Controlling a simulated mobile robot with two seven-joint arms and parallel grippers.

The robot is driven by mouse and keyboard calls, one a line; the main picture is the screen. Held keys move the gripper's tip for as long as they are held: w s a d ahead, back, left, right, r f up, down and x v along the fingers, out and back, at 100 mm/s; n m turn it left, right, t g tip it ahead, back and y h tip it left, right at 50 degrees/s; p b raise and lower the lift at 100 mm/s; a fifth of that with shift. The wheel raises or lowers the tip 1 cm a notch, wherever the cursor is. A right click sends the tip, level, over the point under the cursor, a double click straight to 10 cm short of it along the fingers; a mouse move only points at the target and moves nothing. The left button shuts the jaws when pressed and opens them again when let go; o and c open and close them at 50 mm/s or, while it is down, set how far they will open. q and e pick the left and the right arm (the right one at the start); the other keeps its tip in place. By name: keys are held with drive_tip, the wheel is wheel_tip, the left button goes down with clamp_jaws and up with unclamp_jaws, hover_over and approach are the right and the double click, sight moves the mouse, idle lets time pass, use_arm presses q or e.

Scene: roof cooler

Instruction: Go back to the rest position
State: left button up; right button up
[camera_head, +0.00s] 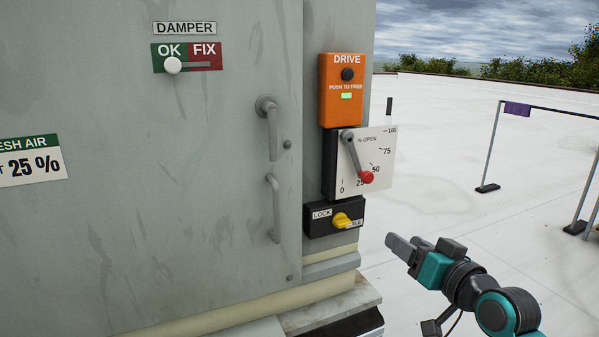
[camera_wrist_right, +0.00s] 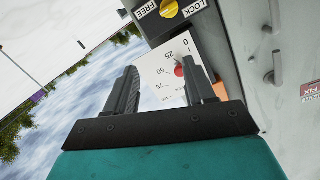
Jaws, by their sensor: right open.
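My right gripper (camera_head: 402,247) is open and empty, in free air to the right of and below the grey cabinet's control panel. In the right wrist view its two fingers (camera_wrist_right: 163,88) are spread, with the dial plate visible beyond them. Nothing is between the fingers, and it appears clear of the panel. The dial plate (camera_head: 378,150) has a grey lever with a red knob (camera_head: 366,177) close to the 25 mark. Below it is a black box with a yellow knob (camera_head: 342,220), labelled LOCK on the left. My left gripper is not in view.
The grey cabinet (camera_head: 210,120) fills the left, with two handles (camera_head: 272,130) and a DAMPER slider whose white knob (camera_head: 173,65) is at OK. An orange DRIVE box (camera_head: 342,92) shows a green light. A railing (camera_head: 492,150) stands at right; open white roof lies between.

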drive_tip(key=s+a+f+g+h, duration=0.1)
drive_tip(key=s+f, duration=0.4)
drive_tip(key=f, duration=0.4)
drive_tip(key=s+a+f+g+h, duration=0.1)
drive_tip(key=s+f+g, duration=0.1)
drive_tip(key=s+f, duration=0.5)
drive_tip(key=s+a+f+n+g+h, duration=0.1)
drive_tip(key=s+a+f+n+g, duration=0.1)
drive_tip(key=s+f, duration=1)
drive_tip(key=shift+a+f+n, duration=0.55)
drive_tip(key=shift+f+n, duration=0.05)
drive_tip(key=shift+f, duration=0.15)
